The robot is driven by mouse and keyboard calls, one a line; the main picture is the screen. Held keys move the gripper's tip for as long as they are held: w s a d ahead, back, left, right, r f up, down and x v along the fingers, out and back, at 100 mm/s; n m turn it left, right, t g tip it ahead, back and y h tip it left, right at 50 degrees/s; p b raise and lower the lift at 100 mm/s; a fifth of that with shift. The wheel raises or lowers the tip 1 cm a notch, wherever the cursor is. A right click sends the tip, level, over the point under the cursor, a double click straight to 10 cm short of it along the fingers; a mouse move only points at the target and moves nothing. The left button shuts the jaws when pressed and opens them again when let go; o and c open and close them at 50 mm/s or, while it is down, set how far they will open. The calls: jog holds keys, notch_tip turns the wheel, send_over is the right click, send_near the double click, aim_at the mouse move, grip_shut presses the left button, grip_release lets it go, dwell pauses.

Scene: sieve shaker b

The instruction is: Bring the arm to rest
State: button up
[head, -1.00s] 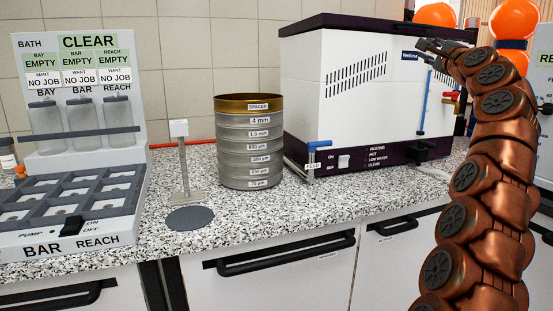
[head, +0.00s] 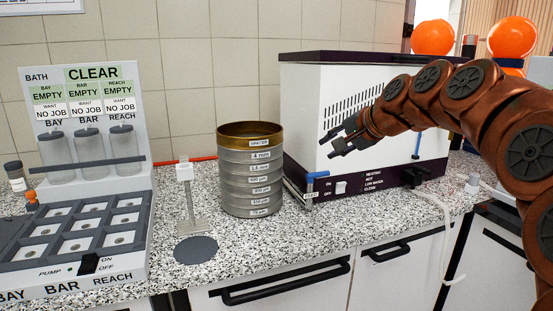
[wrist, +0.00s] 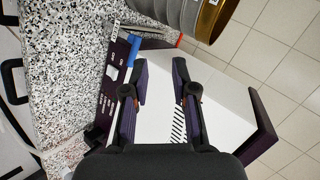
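My gripper (head: 334,145) is in front of the white water bath (head: 310,108), at its left part, with the copper arm reaching in from the right. In the wrist view my gripper (wrist: 160,75) has its two dark fingers apart with nothing between them. Behind the fingers the white side of the bath (wrist: 220,110) and its dark control panel (wrist: 112,90) show. Whether the fingers touch the bath cannot be told.
A sieve stack (head: 250,170) with a brass spacer on top stands left of my gripper. A blue-handled tap (head: 312,180) sits at the bath's front corner. A grey disc (head: 195,250) and a labelled rack (head: 85,140) are further left.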

jog(key=s+a+f+n+g+h+p, duration=0.1)
jog(key=s+f+n+g+p, duration=0.3)
jog(key=s, duration=0.6)
jog(key=s+a+f+n+g+h+p, duration=0.1)
jog(key=s+f+p, duration=0.1)
jog(key=s+f, duration=0.55)
jog(key=s+d+f+n+g+h+p, duration=0.1)
jog(key=s+d+f+g+p, duration=0.1)
jog(key=s, duration=0.7)
jog(key=s+d+f+n+g+h+p, duration=0.1)
jog(key=s+d+f+g+p, duration=0.1)
jog(key=s, duration=0.7)
jog(key=s+d+f+n+g+h+p, duration=0.1)
jog(key=s+d+f+g+h+p, duration=0.1)
jog(key=s, duration=0.7)
jog(key=shift+d+f, duration=0.3)
jog(key=shift+d, duration=0.3)
